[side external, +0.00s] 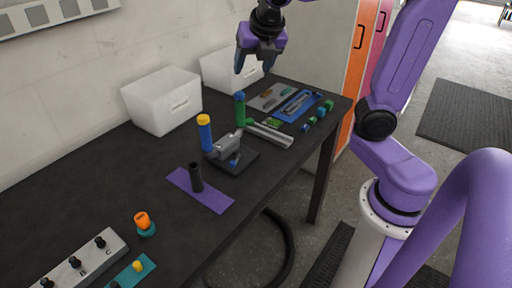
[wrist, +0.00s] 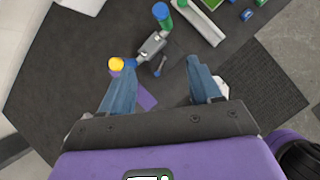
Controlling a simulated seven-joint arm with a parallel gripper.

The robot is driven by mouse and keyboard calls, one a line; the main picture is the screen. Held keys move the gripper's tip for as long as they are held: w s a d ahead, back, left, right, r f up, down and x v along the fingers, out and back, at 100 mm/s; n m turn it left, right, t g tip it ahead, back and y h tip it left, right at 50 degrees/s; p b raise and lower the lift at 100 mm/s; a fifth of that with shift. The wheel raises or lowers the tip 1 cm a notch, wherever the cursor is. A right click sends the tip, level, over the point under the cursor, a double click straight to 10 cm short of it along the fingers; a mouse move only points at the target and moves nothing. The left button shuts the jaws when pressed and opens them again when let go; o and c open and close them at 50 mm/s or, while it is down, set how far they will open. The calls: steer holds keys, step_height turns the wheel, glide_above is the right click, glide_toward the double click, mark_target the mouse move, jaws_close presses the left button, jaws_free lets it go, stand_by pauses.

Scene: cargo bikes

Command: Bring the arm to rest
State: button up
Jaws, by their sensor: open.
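My gripper (side external: 256,58) hangs above the far part of the dark table (side external: 95,180), clear of everything on it. In the wrist view my gripper (wrist: 158,88) shows its two blue fingers spread apart with nothing between them. The purple arm comes in from the upper right in the side view. Below the fingers, in the wrist view, lie a grey clamp-like fixture (wrist: 152,45), a green cylinder (wrist: 162,14) and a yellow-topped blue cylinder (wrist: 116,65).
Two white bins (side external: 163,100) stand along the wall. A purple mat (side external: 215,198) bears a black upright cylinder (side external: 196,177). A grey channel (side external: 270,135), a blue tray (side external: 298,105) and several small blocks lie toward the far right. An orange-topped piece (side external: 143,220) stands nearer.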

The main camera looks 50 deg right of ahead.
steer(key=s+a+f+m+g+y, duration=0.1)
steer(key=s+a+f+m, duration=0.1)
steer(key=s+f+m, duration=0.2)
steer(key=s+a+f+m+g+y, duration=0.1)
steer(key=s+f+m, duration=0.3)
steer(key=s, duration=0.7)
steer(key=s+a+f+m+g+y, duration=0.1)
steer(key=s+a+f+m+g, duration=0.2)
steer(key=s+m, duration=0.5)
steer(key=shift+f, duration=0.5)
